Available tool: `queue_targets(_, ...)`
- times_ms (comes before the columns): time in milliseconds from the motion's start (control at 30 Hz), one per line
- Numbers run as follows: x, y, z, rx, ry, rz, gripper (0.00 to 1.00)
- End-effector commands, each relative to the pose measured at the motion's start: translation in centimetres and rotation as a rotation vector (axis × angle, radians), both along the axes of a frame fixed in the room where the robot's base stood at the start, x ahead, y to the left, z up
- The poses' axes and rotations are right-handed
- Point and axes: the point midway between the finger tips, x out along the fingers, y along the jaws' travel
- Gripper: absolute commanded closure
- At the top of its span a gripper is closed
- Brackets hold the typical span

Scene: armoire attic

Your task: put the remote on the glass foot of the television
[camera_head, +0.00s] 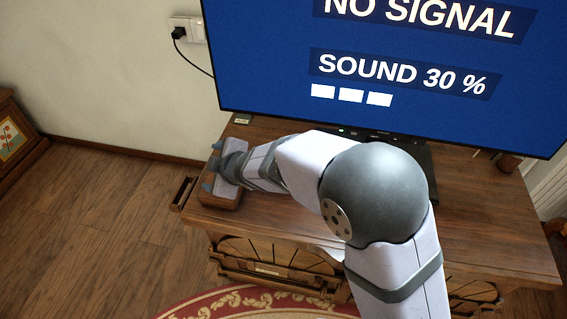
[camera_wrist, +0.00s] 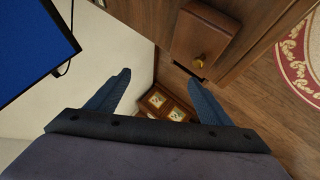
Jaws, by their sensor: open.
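I cannot make out the remote in either view. The television (camera_head: 330,60) stands on a wooden stand and reads "NO SIGNAL" and "SOUND 30 %". Its dark foot (camera_head: 424,160) shows in part under the screen, with my arm covering much of it. My gripper (camera_head: 211,167) is at the left end of the stand, over or beside a small wooden box. In the wrist view my gripper (camera_wrist: 160,77) is open, with nothing between its blue fingers. The television's edge (camera_wrist: 30,45) shows there at left.
The wooden stand (camera_head: 490,215) has bare top at right. A small wooden part (camera_head: 183,193) juts from its left end. A brass-knobbed wooden box (camera_wrist: 203,40) is near my right finger. A cabinet (camera_head: 12,140) with painted panels stands far left. A red rug (camera_head: 235,302) lies in front.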

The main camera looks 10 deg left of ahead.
Motion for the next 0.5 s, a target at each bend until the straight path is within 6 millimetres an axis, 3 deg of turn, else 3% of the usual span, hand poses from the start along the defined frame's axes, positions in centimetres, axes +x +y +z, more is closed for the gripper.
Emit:
queue_targets(167, 2.0, -2.6, -2.6, 0.271, 0.172, -0.249, 0.26)
queue_targets(267, 3.6, -5.1, -3.8, 0.409, 0.228, -0.404, 0.26)
queue_targets(500, 6.9, -13.1, -6.3, 0.650, 0.251, -0.745, 0.26)
